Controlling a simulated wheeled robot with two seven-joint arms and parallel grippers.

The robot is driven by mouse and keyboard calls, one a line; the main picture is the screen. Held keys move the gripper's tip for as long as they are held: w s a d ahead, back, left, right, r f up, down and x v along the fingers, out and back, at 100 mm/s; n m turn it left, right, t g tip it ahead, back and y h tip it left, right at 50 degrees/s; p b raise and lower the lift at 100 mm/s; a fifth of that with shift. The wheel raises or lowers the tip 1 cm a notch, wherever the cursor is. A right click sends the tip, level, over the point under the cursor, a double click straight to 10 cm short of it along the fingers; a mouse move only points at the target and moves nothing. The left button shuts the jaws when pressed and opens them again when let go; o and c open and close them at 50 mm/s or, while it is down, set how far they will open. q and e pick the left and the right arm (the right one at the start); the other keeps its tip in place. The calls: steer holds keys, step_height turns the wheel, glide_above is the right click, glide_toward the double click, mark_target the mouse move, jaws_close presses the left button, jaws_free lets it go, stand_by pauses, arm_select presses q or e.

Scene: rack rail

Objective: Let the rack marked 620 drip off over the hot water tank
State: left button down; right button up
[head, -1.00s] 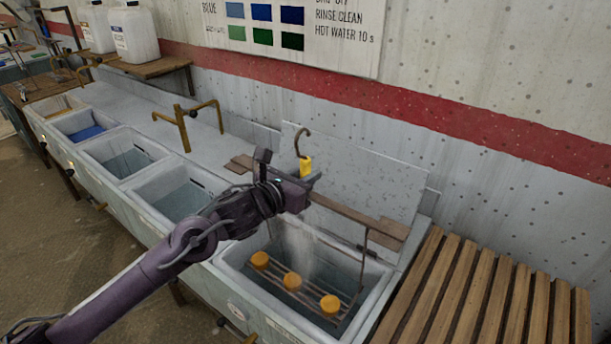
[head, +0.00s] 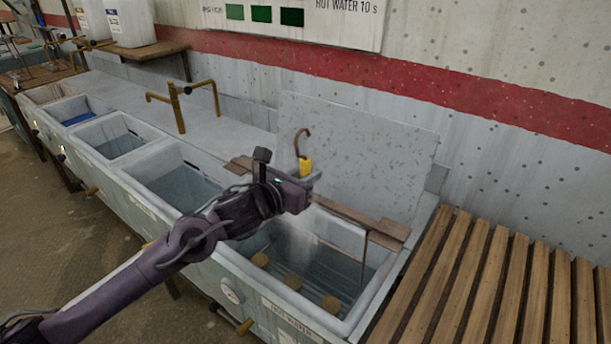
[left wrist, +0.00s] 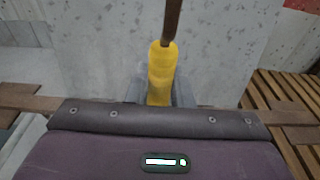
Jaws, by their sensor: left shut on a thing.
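The rack hangs by a hook (head: 302,140) with a yellow grip (head: 306,167), a long brown crossbar (head: 345,213) and thin uprights. My left gripper (head: 308,180) is shut on the yellow grip, which also shows upright in the left wrist view (left wrist: 161,75). The rack's lower part is down in the tank labelled hot water (head: 290,318). I cannot read a number on the rack. My right gripper is out of view.
A speckled upright panel (head: 360,150) stands behind the tank. More basins (head: 172,186) run to the left, with a brass tap (head: 180,108) behind. A slatted wooden bench (head: 480,290) on the right is empty. White canisters (head: 130,22) stand on a shelf.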

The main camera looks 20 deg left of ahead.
arm_select(q)
steer(key=shift+r, duration=0.2)
step_height(320, 180, up, 18)
steer(key=p, duration=1.2)
steer(key=shift+s, duration=0.1)
steer(key=shift+a, duration=0.1)
stand_by(4.0)
